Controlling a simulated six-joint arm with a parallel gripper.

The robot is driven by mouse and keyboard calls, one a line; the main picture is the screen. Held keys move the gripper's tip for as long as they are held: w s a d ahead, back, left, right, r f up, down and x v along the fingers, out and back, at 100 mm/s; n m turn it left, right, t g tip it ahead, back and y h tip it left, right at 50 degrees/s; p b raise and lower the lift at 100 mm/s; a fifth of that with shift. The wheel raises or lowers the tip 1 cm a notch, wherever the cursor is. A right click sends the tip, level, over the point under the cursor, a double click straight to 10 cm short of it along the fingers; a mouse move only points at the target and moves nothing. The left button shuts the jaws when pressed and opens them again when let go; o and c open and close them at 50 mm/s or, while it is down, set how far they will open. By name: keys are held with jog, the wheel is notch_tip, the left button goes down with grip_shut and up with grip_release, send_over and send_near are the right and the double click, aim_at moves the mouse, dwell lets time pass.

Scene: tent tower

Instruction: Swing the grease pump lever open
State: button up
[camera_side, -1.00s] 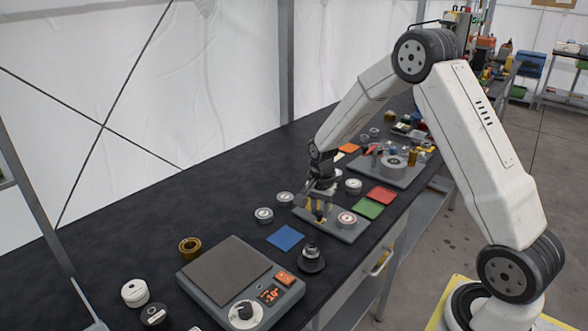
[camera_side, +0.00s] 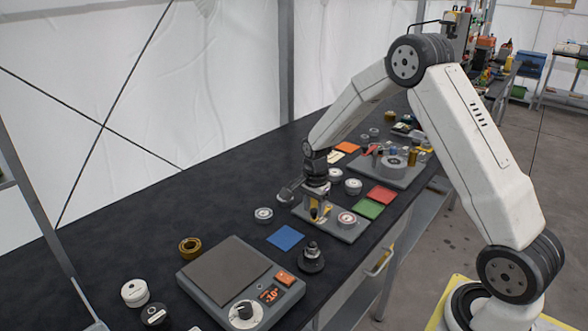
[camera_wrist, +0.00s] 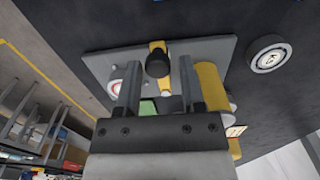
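The grease pump's grey base plate (camera_side: 355,232) lies on the bench, with a round gauge (camera_side: 347,219) on it. In the wrist view, the plate (camera_wrist: 222,50) carries a yellow cylinder (camera_wrist: 210,88) on the right and the gauge (camera_wrist: 117,87) on the left. The yellow lever (camera_wrist: 158,45) has a black knob (camera_wrist: 157,66). My gripper (camera_wrist: 160,62) is open, with its fingers on either side of the knob in this view; I cannot tell whether they touch it. In the side view my gripper (camera_side: 316,188) is over the pump's far-left part and partly hides it.
A white-topped puck (camera_side: 264,215) sits left of the pump, and a blue square (camera_side: 286,238) lies in front. A black knobbed part (camera_side: 311,259) and a scale (camera_side: 240,282) are nearer. Green (camera_side: 368,208) and red (camera_side: 382,195) squares lie right of it.

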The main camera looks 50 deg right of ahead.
aim_at(314, 209)
jog(key=shift+o, duration=0.8)
jog(key=shift+r, duration=0.1)
jog(key=shift+r, duration=3.85)
jog(key=s+a+n+t, duration=0.2)
jog(key=s+a+n, duration=1.1)
jog(key=s+n, duration=0.4)
jog(key=shift+f+n+t, duration=0.3)
jog(key=shift+f+n, duration=0.1)
jog(key=shift+n, duration=0.2)
